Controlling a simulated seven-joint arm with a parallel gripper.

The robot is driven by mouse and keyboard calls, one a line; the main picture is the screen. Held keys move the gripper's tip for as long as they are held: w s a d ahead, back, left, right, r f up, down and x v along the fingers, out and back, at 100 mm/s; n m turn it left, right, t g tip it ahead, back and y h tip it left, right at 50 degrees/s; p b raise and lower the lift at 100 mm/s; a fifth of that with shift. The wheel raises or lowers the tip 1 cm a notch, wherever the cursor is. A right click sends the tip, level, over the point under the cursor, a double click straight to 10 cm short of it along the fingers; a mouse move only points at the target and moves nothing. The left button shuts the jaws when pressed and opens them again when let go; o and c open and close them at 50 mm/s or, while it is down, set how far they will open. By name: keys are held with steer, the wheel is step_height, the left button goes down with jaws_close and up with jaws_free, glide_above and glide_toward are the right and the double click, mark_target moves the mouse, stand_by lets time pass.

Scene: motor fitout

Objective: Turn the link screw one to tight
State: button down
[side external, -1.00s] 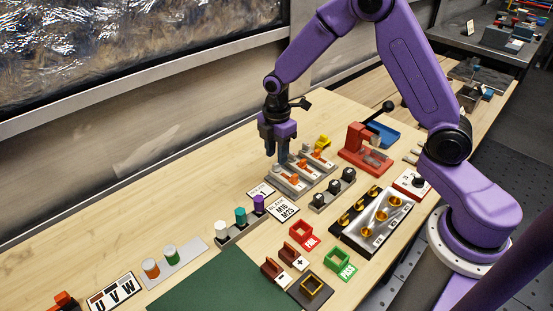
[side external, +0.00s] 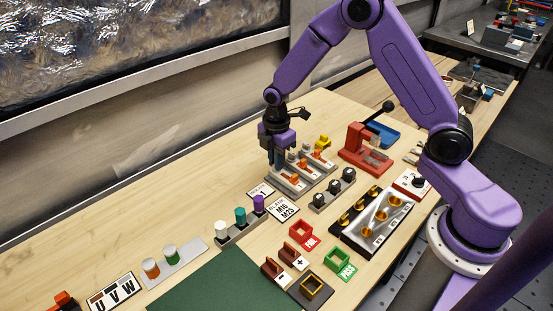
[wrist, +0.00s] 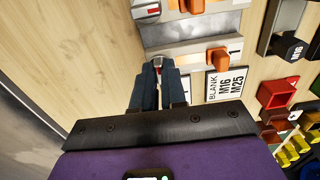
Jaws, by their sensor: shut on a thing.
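Link screw one (wrist: 158,62) shows as a small pale head with a red mark between my fingertips, at the end of the grey plate bearing the orange block (wrist: 218,58) and the number 1. My gripper (wrist: 158,70) is shut on this screw, its dark fingers covering most of it. In the side view my gripper (side external: 276,165) points down at the left end of the nearest row of the grey link fixture (side external: 300,190). The fingers hide the screw there, and its tightness cannot be told.
Label cards (side external: 282,208) lie close in front of the fixture. A row of black-topped pieces (side external: 333,190) stands to its right, and a red press (side external: 366,150) behind that. A yellow part (side external: 322,142) sits at the far end. Bare wood lies left of my gripper.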

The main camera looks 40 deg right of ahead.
steer(key=shift+m, duration=0.3)
steer(key=m, duration=0.3)
steer(key=shift+m, duration=0.3)
steer(key=m, duration=0.4)
steer(key=shift+m, duration=0.3)
steer(key=m, duration=0.4)
steer(key=shift+m, duration=2.5)
steer(key=c, duration=1.2)
jaws_free()
steer(key=shift+r, duration=0.15)
